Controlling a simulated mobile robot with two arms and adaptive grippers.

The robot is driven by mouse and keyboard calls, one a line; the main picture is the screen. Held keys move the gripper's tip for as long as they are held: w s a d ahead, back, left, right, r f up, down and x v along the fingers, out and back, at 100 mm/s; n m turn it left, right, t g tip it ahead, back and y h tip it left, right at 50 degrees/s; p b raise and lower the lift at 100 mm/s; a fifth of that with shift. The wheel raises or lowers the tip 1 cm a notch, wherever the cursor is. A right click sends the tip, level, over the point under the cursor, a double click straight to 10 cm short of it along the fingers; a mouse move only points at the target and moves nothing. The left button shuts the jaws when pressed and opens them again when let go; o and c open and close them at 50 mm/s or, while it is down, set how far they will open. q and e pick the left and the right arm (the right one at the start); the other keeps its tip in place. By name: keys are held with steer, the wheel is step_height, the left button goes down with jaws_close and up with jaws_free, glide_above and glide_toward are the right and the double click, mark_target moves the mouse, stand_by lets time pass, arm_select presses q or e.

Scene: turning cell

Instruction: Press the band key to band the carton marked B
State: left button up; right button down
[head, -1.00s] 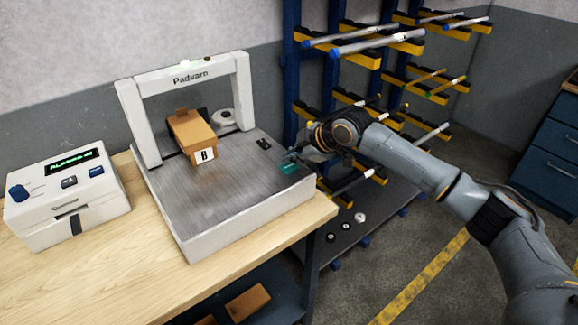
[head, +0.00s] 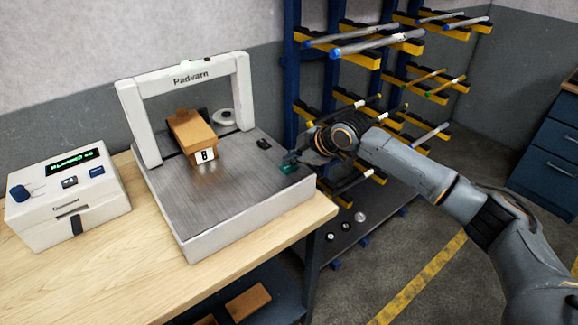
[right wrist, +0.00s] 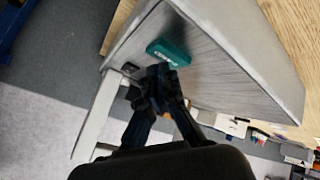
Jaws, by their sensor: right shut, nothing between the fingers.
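The brown carton (head: 190,132) with a white label marked B (head: 205,155) sits on the grey deck of the Padvarn banding machine (head: 235,185), at its white arch. The teal band key (head: 289,168) is at the deck's right edge, and it shows in the right wrist view (right wrist: 168,53) with light lettering. My right gripper (head: 296,160) is shut and empty. In the right wrist view its fingertips (right wrist: 160,70) are right at the key's near edge; I cannot tell whether they touch it. My left gripper is not in view.
A small black switch (head: 264,143) lies on the deck behind the key. A white box with a knob and lit display (head: 68,195) stands on the wooden bench (head: 120,275) at left. A rack with bars (head: 375,100) stands close behind my right arm. The bench front is clear.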

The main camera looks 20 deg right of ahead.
mark_target(292, 168)
steer(key=shift+f, duration=0.5)
stand_by(0.5)
steer(key=shift+r, duration=0.1)
steer(key=shift+r+p, duration=0.8)
steer(key=shift+p, duration=0.15)
steer(key=shift+r, duration=0.1)
step_height(292, 168, up, 5)
steer(key=p, duration=0.5)
stand_by(0.4)
